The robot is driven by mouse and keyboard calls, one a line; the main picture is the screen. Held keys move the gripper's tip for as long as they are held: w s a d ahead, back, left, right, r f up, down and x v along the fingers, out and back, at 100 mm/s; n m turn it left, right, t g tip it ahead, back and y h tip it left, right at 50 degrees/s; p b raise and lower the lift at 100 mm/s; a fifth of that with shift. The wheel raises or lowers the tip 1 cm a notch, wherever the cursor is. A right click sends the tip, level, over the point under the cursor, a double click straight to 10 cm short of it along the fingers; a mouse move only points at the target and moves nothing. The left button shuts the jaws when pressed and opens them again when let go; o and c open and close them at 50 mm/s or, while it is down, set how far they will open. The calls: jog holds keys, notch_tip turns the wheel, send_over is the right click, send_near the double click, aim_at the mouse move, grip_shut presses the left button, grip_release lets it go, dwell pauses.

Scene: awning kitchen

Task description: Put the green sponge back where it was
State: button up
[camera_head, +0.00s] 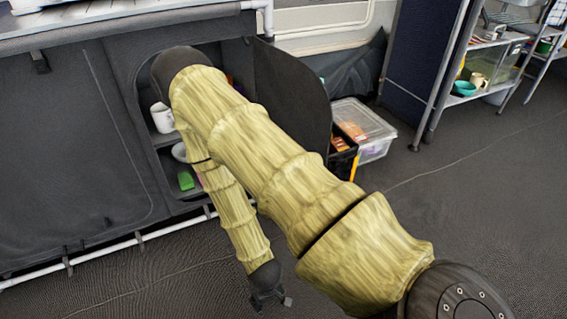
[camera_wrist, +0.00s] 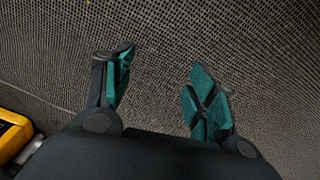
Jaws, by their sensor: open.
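The green sponge (camera_head: 186,180) lies on the lower shelf inside the dark fabric cabinet, left of my arm in the head view. My gripper (camera_head: 270,299) hangs low over the floor, in front of the cabinet and apart from the sponge. In the wrist view my gripper (camera_wrist: 160,85) is open, with teal finger pads and only woven floor between them. The sponge does not show in the wrist view.
A white mug (camera_head: 162,117) stands on the cabinet's upper shelf. The cabinet's dark flap (camera_head: 290,95) hangs open to the right. A clear plastic bin (camera_head: 373,140) and a black crate (camera_head: 343,163) stand beyond it. The floor (camera_head: 500,200) at right is clear.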

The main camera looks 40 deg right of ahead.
jog(key=shift+g+y, duration=0.3)
jog(key=shift+g, duration=0.2)
jog(key=s, duration=0.3)
jog(key=s+a+r, duration=0.1)
jog(key=s, duration=0.5)
jog(key=shift+s+a+r, duration=0.15)
jog(key=shift+s+a, duration=0.05)
jog(key=shift+a, duration=0.2)
jog(key=shift+s+a+r, duration=0.1)
jog(key=shift+s, duration=0.15)
jog(key=shift+r, duration=0.1)
